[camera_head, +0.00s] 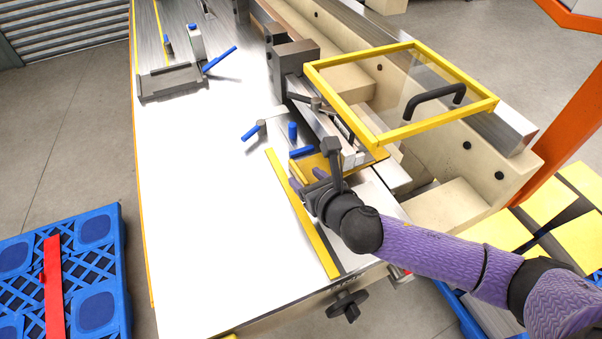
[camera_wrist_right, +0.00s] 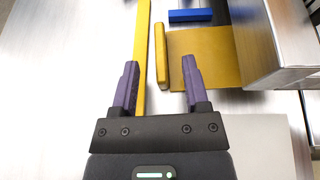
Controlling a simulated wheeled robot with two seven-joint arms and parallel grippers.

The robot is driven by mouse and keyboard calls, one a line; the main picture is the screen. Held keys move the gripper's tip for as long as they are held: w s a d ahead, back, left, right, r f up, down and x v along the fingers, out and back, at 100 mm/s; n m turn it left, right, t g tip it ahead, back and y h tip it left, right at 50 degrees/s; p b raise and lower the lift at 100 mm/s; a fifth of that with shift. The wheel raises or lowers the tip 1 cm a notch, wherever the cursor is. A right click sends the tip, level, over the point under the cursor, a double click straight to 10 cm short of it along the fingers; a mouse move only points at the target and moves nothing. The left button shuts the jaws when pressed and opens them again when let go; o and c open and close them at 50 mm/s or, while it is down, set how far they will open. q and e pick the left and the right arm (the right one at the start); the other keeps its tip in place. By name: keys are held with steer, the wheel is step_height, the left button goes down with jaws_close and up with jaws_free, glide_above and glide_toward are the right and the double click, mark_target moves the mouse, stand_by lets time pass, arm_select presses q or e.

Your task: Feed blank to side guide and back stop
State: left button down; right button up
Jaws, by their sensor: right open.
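The flat golden-yellow blank (camera_wrist_right: 205,62) lies at the right in the right wrist view, its right side hidden by a steel block. In the head view the blank (camera_head: 318,166) lies partly under the tooling, beside my gripper. A raised yellow bar (camera_wrist_right: 161,57) runs along its left edge; I cannot tell if they are joined. My right gripper (camera_head: 307,180) is open, and its purple fingers stand either side of the bar, apart from it, in the wrist view (camera_wrist_right: 160,82). A blue block (camera_wrist_right: 190,15), perhaps the back stop, lies beyond the blank. My left gripper is not in view.
A yellow-framed clear guard (camera_head: 440,122) with a black handle overhangs the right side. A long yellow strip (camera_head: 300,213) runs along the table left of my gripper. Blue-handled clamps (camera_head: 252,131) stand behind. The white table (camera_head: 200,220) is clear at left.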

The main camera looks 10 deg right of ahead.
mark_target(299, 172)
steer(key=b+x, duration=0.1)
steer(key=x, duration=0.2)
steer(key=shift+w+f, duration=0.1)
steer(key=shift+f, duration=0.05)
steer(key=shift+w+a+f, duration=0.1)
steer(key=shift+w+a, duration=0.05)
steer(key=shift+w, duration=0.3)
jaws_close()
steer(key=shift+m+h, duration=0.4)
